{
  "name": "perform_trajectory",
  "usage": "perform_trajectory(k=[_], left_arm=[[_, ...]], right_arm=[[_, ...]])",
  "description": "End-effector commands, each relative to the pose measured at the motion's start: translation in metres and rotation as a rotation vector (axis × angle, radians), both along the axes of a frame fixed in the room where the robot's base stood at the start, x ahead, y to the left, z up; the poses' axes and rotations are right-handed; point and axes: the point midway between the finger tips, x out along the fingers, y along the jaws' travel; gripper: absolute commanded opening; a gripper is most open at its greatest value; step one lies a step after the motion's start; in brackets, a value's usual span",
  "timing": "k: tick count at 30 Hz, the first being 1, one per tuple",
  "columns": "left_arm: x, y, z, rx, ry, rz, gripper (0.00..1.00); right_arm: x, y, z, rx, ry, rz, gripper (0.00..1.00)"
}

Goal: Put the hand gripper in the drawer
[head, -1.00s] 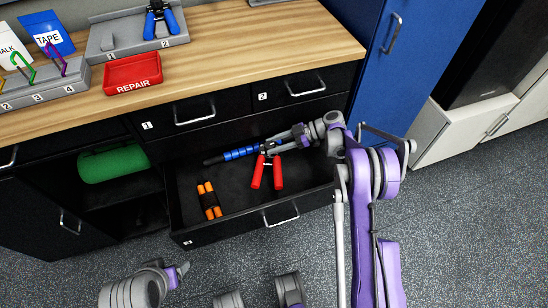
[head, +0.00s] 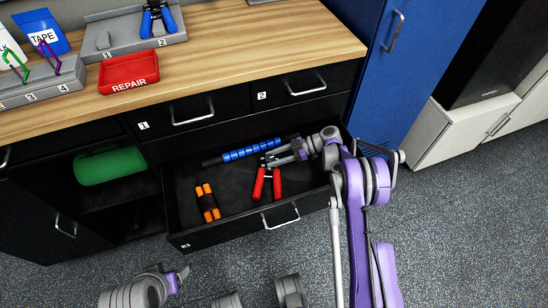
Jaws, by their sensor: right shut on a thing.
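The hand gripper with red handles (head: 277,183) hangs in the jaws of my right gripper (head: 268,162), handles pointing toward the drawer front. It is over or inside the open drawer (head: 233,229), the lower one marked 3; whether it touches the drawer floor I cannot tell. My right gripper is shut on its upper end, which the fingers partly hide. My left gripper (head: 180,278) is low at the bottom left, in front of the cabinet and away from the drawer; its jaws are too unclear to read.
In the drawer lie a blue segmented roller (head: 252,150) at the back and orange-black handles (head: 208,202) at the left. On the wooden counter (head: 240,50) are a red REPAIR tray (head: 129,72) and a grey holder with a blue-handled gripper (head: 158,20). A blue locker (head: 410,70) stands right.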

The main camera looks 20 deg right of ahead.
Motion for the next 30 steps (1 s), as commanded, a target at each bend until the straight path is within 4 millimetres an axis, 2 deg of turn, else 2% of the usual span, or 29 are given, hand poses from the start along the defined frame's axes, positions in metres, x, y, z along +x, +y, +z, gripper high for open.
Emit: perform_trajectory(k=[11,12,16,25,30], left_arm=[[0.001,0.000,-0.008,0.000,0.003,0.000,0.70],[0.001,0.000,-0.008,0.000,0.002,0.000,0.70],[0.001,0.000,-0.008,0.000,0.002,0.000,0.70],[0.001,0.000,-0.007,0.000,0.002,0.000,0.70],[-0.001,0.000,0.008,0.000,-0.003,0.000,0.70]], right_arm=[[0.000,0.000,-0.009,0.001,0.000,0.000,0.00],[0.000,0.000,-0.009,0.000,0.000,0.000,0.53],[0.000,0.000,-0.009,0.000,0.000,0.000,0.76],[0.000,0.000,-0.008,0.000,0.000,0.000,0.77],[0.000,-0.002,0.009,0.000,-0.001,-0.001,0.77]])
